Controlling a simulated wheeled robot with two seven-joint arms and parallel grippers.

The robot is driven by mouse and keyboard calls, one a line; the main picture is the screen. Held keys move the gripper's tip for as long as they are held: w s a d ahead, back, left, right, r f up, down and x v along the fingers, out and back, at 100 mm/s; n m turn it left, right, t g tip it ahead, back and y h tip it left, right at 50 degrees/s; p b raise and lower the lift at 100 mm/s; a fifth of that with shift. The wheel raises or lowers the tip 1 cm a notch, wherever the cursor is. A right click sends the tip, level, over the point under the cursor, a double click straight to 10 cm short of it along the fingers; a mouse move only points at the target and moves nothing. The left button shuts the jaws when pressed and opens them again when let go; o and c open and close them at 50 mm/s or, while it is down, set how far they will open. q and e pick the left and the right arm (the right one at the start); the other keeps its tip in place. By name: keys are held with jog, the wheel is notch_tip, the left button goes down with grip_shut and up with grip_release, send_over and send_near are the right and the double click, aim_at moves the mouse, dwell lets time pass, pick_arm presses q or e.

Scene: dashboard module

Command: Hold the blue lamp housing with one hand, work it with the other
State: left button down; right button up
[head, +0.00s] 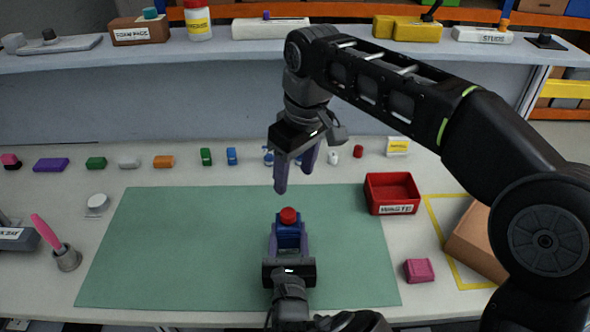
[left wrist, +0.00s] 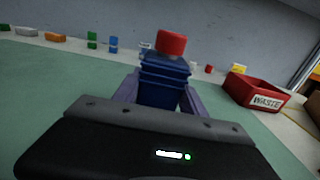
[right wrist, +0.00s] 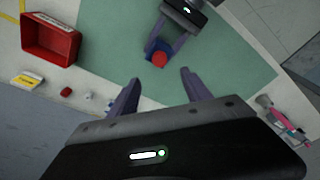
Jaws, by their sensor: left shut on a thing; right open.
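The blue lamp housing (head: 287,236) stands over the green mat with a red cap (head: 288,215) on its top. My left gripper (head: 288,248) is shut on the housing, one finger on each side. In the left wrist view the ribbed blue housing (left wrist: 163,82) sits upright between the fingers, the red cap (left wrist: 171,43) above it. My right gripper (head: 294,172) is open and empty, above and beyond the housing, fingers pointing down. In the right wrist view the housing (right wrist: 150,49) and red cap (right wrist: 159,59) lie ahead of its open fingers (right wrist: 157,88), apart from them.
The green mat (head: 170,245) is otherwise clear. A red WASTE bin (head: 392,193) stands at its right corner, with a pink block (head: 419,270) and a cardboard box (head: 478,240) nearby. Several small coloured parts line the back. A pink-handled brush (head: 47,232) stands in a holder at left.

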aim_at(288, 212)
jog(key=shift+f, duration=0.15)
jog(key=f, duration=0.4)
jog(key=w+f, duration=0.1)
jog(key=f, duration=0.2)
jog(key=a+f, duration=0.1)
jog(key=f, duration=0.3)
jog(key=shift+w+a+f, duration=0.1)
jog(key=shift+w+f, duration=0.1)
jog(key=shift+f, duration=0.1)
grip_shut()
jog(key=shift+r, duration=0.2)
jog(key=shift+r, duration=2.9)
